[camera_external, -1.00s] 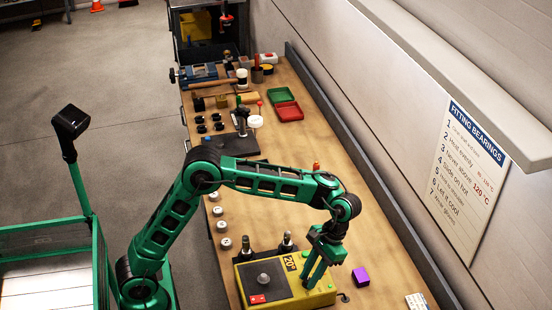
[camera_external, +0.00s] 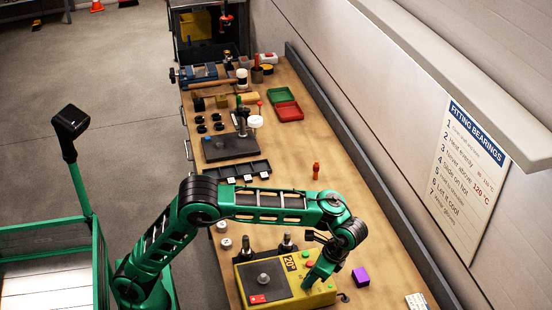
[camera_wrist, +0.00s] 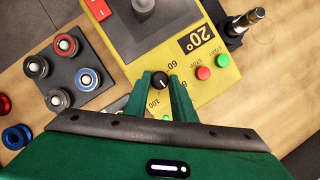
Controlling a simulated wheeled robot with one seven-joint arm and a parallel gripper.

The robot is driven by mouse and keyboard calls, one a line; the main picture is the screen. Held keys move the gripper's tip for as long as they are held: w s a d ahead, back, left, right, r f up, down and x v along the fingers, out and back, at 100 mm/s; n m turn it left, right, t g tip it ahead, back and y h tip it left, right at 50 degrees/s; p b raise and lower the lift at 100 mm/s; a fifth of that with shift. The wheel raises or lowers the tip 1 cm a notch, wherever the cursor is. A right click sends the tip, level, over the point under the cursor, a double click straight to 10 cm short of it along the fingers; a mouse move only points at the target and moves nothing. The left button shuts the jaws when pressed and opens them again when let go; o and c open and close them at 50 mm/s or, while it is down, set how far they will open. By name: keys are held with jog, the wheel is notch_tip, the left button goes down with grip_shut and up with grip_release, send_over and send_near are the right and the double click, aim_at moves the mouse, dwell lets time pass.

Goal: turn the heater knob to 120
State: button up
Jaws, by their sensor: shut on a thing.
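The yellow heater (camera_external: 322,297) sits at the near end of the bench; it also shows in the wrist view (camera_wrist: 190,95). It has a dark top plate and a display reading 20°. The black heater knob (camera_wrist: 161,79) with a white pointer mark is on its panel, with 60 and 100 legible around it. In the external view the knob is hidden by my gripper (camera_external: 311,284). My gripper (camera_wrist: 162,78) is shut on the knob, one green finger on each side. The exact pointer reading is hard to tell.
A green start button (camera_wrist: 222,60) and red stop button (camera_wrist: 204,73) are close to the knob. Upright dark posts (camera_external: 287,242) stand behind the heater. A purple block (camera_external: 361,277) lies to its right. Several bearings (camera_wrist: 65,45) lie beside it.

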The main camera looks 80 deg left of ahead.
jog(key=m, duration=0.2)
jog(key=m+t, duration=0.1)
jog(key=m, duration=0.1)
jog(key=m+t+y, duration=0.1)
jog(key=m, duration=0.1)
jog(key=shift+s+d+r, duration=0.1)
jog(key=shift+d, duration=0.2)
jog(key=m+t, duration=0.1)
jog(key=m, duration=0.3)
jog(key=shift+s+a+t+y, duration=0.1)
jog(key=shift+s+t+y, duration=0.05)
jog(key=shift+t+y, duration=0.2)
jog(key=m, duration=0.2)
jog(key=m+t, duration=0.1)
jog(key=shift+s+a+m+t, duration=0.15)
jog(key=shift+m+t, duration=0.1)
jog(key=shift+m, duration=0.15)
jog(key=m+t+h, duration=0.1)
jog(key=m, duration=0.2)
jog(key=shift+s+a+m, duration=0.1)
jog(key=shift+m, duration=0.2)
jog(key=shift+a+m+t+h, duration=0.1)
jog(key=shift+m+t+h, duration=0.5)
jog(key=shift+m, duration=1.3)
jog(key=shift+s, duration=0.1)
jog(key=o, duration=1)
jog(key=shift+f, duration=0.2)
jog(key=shift+r, duration=0.15)
